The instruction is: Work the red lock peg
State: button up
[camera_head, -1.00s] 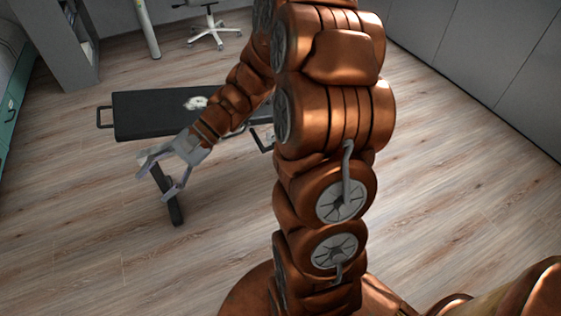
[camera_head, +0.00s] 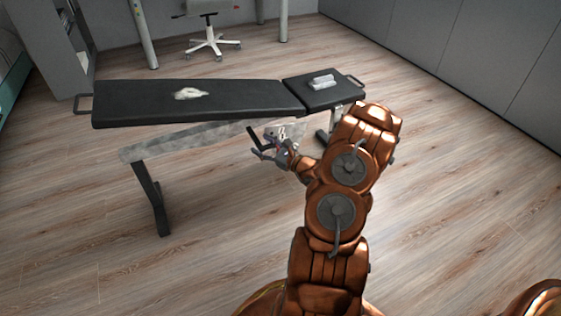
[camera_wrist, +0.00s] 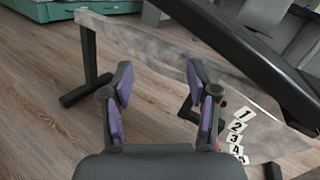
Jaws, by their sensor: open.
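A black padded bench (camera_head: 210,98) has a grey side rail (camera_head: 190,138) under its near edge. White number labels (camera_wrist: 237,130) sit on the rail in the wrist view. My gripper (camera_head: 262,145) is near the rail, below the bench's right part. In the wrist view my gripper (camera_wrist: 163,80) is open, with nothing between its purple-padded fingers.
A pale crumpled thing (camera_head: 190,94) lies on the long pad and a folded white thing (camera_head: 322,81) on the short pad (camera_head: 325,97). A dark bench leg (camera_head: 153,200) stands at the left. A white swivel chair (camera_head: 212,40) is behind. The near floor is clear.

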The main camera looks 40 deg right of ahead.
jog(key=s+d+f+m+h+b, duration=0.35)
jog(key=s+d+f+h, duration=0.2)
jog(key=d+f, duration=0.55)
jog(key=shift+m+g, duration=0.3)
jog(key=shift+m, duration=0.15)
jog(key=w, duration=0.2)
jog(key=w+b, duration=0.1)
jog(key=w, duration=0.3)
jog(key=shift+w+a+f, duration=0.25)
jog(key=shift+w, duration=0.05)
jog(key=shift+w+d+r+b, duration=0.15)
jog(key=shift+w+b, duration=0.2)
jog(key=shift+w, duration=0.3)
jog(key=shift+c, duration=0.2)
grip_shut()
